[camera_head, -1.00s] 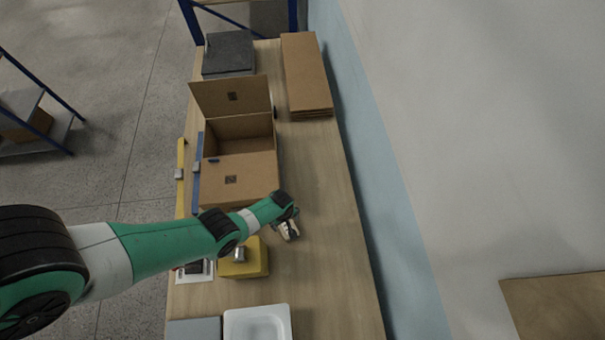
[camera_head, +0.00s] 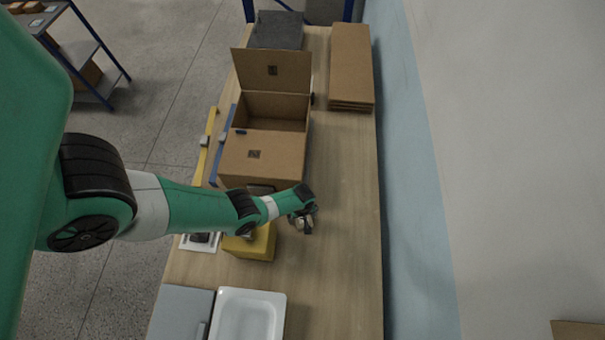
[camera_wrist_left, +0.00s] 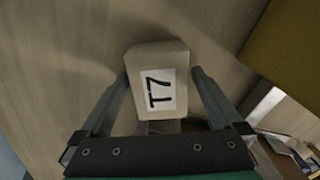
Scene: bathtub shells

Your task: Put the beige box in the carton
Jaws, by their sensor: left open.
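The beige box (camera_wrist_left: 158,80) has a white label reading T7 and lies on the wooden table between the two fingers of my open left gripper (camera_wrist_left: 160,85) in the left wrist view. I cannot tell whether the fingers touch it. In the head view my left gripper (camera_head: 304,220) is low over the table, to the right of a yellow block, and mostly hides the beige box. The brown carton (camera_head: 262,155) stands open farther back, with one flap raised at its far side and another at its near side. My right gripper is not in view.
A yellow block (camera_head: 254,243) stands left of the gripper. A white tray (camera_head: 249,297) and a grey case (camera_head: 180,314) lie at the near end. Flat cardboard (camera_head: 350,65) and a dark grey stack (camera_head: 277,30) are at the back. The table's right side is clear.

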